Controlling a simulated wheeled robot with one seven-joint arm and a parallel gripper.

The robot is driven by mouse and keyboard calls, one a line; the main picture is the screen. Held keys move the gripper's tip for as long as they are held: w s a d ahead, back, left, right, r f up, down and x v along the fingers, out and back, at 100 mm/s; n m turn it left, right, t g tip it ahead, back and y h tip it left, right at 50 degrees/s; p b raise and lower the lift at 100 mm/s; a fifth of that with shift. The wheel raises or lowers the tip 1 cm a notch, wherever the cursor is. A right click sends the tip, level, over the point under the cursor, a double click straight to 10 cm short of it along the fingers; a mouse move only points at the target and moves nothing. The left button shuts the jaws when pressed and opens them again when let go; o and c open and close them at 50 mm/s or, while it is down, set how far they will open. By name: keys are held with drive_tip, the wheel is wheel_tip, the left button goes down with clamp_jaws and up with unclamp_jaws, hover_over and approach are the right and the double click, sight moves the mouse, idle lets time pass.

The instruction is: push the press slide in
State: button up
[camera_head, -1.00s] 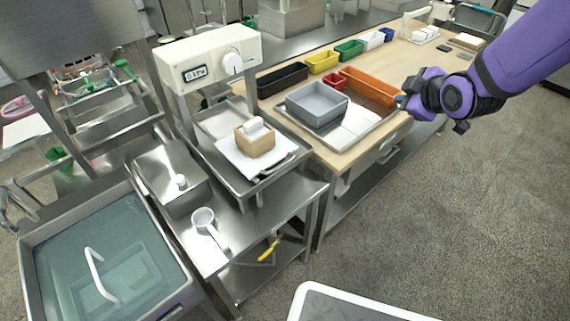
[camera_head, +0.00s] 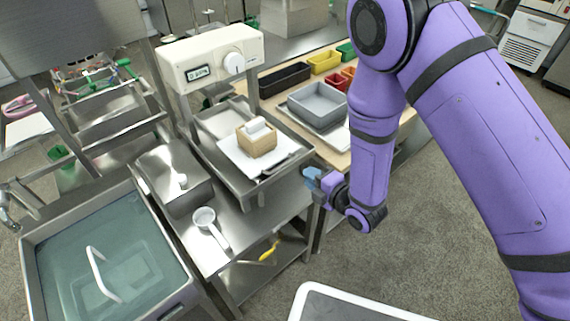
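The press stands in the middle, with a cream control head (camera_head: 208,56) carrying a dial and a small display. Below the head is the slide, a metal tray (camera_head: 228,176) that sticks out toward me. On it lie a white cloth or sheet (camera_head: 240,160) and a tan block-shaped mould (camera_head: 257,147) with a white piece on top. My gripper (camera_head: 312,180), with bluish fingertips, is just right of the tray's front right end, near the table corner. A gap to the tray seems to remain. The fingers are too small to tell open from shut.
A water basin (camera_head: 62,257) with a white handle is at lower left. A lidded steel box (camera_head: 165,185) and a white ladle (camera_head: 207,222) stand on the steel table left of the tray. A grey bin (camera_head: 318,100) and coloured bins are on the wooden bench.

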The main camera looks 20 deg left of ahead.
sight(285, 163)
drive_tip(key=x, duration=1)
drive_tip(key=shift+s+a+f, duration=0.25)
drive_tip(key=shift+a+f, duration=0.05)
drive_tip(key=shift+f, duration=0.05)
drive_tip(key=shift+w+a, duration=0.1)
drive_tip(key=shift+a, duration=0.05)
